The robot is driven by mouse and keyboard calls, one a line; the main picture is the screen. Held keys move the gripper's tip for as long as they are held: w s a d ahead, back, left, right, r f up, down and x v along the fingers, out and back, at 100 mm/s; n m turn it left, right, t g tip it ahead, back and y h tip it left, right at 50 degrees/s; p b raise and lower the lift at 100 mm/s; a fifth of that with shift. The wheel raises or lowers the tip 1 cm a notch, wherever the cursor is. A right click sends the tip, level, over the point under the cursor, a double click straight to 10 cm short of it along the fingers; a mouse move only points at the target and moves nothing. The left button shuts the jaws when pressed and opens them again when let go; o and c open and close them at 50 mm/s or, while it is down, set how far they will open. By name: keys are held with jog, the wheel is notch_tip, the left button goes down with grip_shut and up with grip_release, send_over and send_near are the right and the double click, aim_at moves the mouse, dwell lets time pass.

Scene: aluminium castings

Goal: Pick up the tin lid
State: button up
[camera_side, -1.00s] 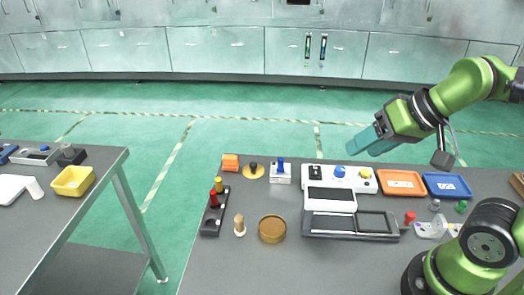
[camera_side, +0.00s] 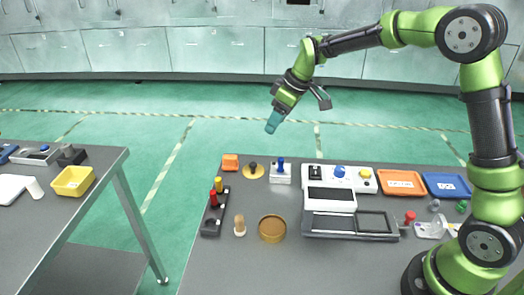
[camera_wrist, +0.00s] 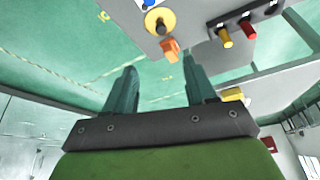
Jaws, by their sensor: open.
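Near the lid stand a wooden peg (camera_side: 240,226), a black rack (camera_side: 212,226) with red and yellow pegs, and a grey frame (camera_side: 318,232). Behind are a yellow disc (camera_side: 262,171), a blue-knobbed block (camera_side: 280,178) and a white panel (camera_side: 320,200). Bare table lies in front of the lid.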

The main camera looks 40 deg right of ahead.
send_near(253, 163)
jog(key=shift+n, duration=0.4)
jog(key=x, duration=0.8)
jog(key=shift+a+f, duration=0.1)
jog(key=shift+f, duration=0.25)
grip_shut()
